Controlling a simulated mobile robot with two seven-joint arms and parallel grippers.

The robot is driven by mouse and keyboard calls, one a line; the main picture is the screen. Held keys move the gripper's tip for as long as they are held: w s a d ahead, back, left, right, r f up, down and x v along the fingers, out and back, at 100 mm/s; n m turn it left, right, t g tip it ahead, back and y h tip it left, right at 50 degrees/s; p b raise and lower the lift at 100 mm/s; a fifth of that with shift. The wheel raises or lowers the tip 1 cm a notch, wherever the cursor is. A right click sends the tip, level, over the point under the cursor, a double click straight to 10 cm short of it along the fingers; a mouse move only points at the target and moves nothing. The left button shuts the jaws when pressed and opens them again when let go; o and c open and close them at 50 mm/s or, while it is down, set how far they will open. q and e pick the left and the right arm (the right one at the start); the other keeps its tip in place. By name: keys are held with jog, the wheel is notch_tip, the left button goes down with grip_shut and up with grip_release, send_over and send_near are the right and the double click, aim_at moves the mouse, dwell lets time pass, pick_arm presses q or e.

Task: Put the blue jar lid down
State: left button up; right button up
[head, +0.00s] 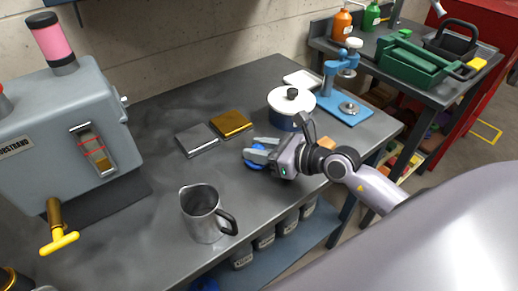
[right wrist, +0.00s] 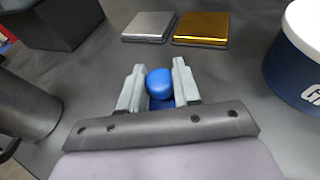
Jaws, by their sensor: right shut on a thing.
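The blue jar lid (right wrist: 160,83) shows as a rounded blue knob between my right gripper's fingers in the right wrist view, with more blue below it. In the head view a blue part of the lid (head: 256,168) shows below the fingers. My right gripper (head: 255,154) is shut on it over the middle of the grey workbench (head: 160,225). The fingers hide part of the lid, and I cannot tell whether it touches the bench top. My left gripper is not in view.
A blue-and-white pot (head: 291,108) stands behind the gripper. Silver (head: 197,138) and gold (head: 231,123) flat boxes lie behind left. A metal pitcher (head: 202,215) stands front left, beyond it a grey machine (head: 60,125). Bench between pitcher and gripper is clear.

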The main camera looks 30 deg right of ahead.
jog(key=shift+f, duration=0.1)
jog(key=o, duration=1)
jog(key=b+v, duration=0.1)
jog(key=v, duration=0.9)
jog(key=shift+s, duration=0.2)
jog(key=shift+b+v, duration=0.35)
jog(key=shift+v, duration=0.5)
jog(key=shift+r, duration=0.25)
